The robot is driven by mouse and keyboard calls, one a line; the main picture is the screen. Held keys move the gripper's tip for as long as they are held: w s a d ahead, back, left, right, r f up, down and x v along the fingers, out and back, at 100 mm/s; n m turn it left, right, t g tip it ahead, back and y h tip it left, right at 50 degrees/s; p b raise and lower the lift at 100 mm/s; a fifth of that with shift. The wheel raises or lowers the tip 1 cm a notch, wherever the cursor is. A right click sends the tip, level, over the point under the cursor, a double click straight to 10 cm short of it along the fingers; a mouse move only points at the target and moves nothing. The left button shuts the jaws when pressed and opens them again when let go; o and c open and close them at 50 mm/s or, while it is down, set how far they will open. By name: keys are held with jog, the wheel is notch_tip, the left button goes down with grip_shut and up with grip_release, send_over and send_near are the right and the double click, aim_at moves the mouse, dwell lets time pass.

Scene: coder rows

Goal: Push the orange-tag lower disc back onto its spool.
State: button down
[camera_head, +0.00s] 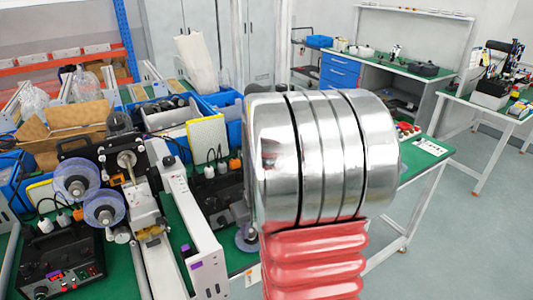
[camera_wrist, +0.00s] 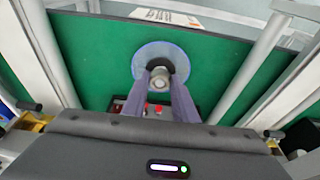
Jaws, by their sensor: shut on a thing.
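In the wrist view a round translucent blue disc (camera_wrist: 144,57) with a dark hub and a pale centre lies at the upper middle. My gripper (camera_wrist: 161,74) has its two grey-purple fingers at the disc's near side, shut on its hub. In the head view a bluish disc (camera_head: 246,243) shows partly at the left edge of my arm, low on the nearer machine; my arm hides the rest and my gripper. I cannot tell whether this is the held disc, or how far it sits on its spool. No orange tag is clear on it.
The left machine carries two other translucent discs, an upper one (camera_head: 72,178) and a lower one (camera_head: 104,207). White frame rails (camera_wrist: 45,50) stand either side of my gripper. Red buttons (camera_wrist: 158,109) show below the fingers. A dark control box (camera_head: 60,268) is at lower left.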

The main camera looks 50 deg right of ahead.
jog(key=shift+w+v, duration=0.2)
jog(key=shift+v, duration=0.7)
jog(key=shift+w+v, duration=0.2)
jog(key=shift+v, duration=0.75)
jog(key=shift+d, duration=0.2)
